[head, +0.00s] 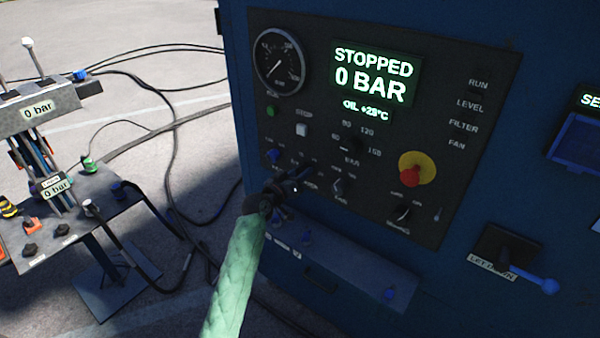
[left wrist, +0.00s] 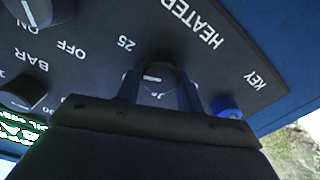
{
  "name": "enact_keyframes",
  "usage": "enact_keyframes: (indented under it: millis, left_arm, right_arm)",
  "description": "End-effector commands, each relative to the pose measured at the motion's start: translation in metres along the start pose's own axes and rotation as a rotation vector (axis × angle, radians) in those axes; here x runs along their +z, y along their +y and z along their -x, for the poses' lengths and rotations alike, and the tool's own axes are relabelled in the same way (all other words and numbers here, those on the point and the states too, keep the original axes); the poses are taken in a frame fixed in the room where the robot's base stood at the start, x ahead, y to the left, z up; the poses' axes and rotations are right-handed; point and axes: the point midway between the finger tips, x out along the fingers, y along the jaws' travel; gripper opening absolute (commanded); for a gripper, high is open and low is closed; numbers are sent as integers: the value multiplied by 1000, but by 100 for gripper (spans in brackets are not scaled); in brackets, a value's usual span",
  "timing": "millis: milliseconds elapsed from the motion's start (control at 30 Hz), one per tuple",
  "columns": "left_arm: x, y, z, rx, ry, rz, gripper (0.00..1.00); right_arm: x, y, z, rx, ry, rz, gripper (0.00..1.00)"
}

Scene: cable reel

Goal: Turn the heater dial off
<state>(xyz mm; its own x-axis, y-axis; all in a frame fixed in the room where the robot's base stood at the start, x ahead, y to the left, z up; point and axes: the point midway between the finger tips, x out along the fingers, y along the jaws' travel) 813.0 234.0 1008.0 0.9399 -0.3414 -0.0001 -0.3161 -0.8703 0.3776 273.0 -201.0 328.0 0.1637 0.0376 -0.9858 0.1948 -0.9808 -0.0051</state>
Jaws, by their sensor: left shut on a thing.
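The heater dial (left wrist: 158,76) is a dark round knob with a white pointer line, below the word HEATER in the left wrist view. My left gripper (left wrist: 160,92) has a finger on each side of it and is shut on it. The pointer line points to the left in that view. The mark 25 shows beside the dial; another mark is partly hidden by the gripper. In the head view my left gripper (head: 292,182) is at the lower left of the dark control panel (head: 470,60) and covers the dial. My right gripper is not in view.
A blue key knob (left wrist: 226,106) sits close beside the dial. A red stop button (head: 411,176) on a yellow disc and a black selector (head: 402,212) are to the right. The display (head: 375,75) reads STOPPED 0 BAR. A blue-ended lever (head: 535,280) sticks out lower right.

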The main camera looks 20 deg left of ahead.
Motion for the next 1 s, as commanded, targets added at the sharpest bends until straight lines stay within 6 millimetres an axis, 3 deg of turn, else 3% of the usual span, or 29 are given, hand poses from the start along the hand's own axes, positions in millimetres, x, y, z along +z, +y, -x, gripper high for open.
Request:
enact_keyframes:
  millis: [500, 1000]
  left_arm:
    - [-2, -1, 0, 0, 1, 453, 14]
    - [-1, -3, 0, 0, 2, 650, 14]
  right_arm:
    - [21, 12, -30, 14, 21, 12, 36]
    - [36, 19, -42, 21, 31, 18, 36]
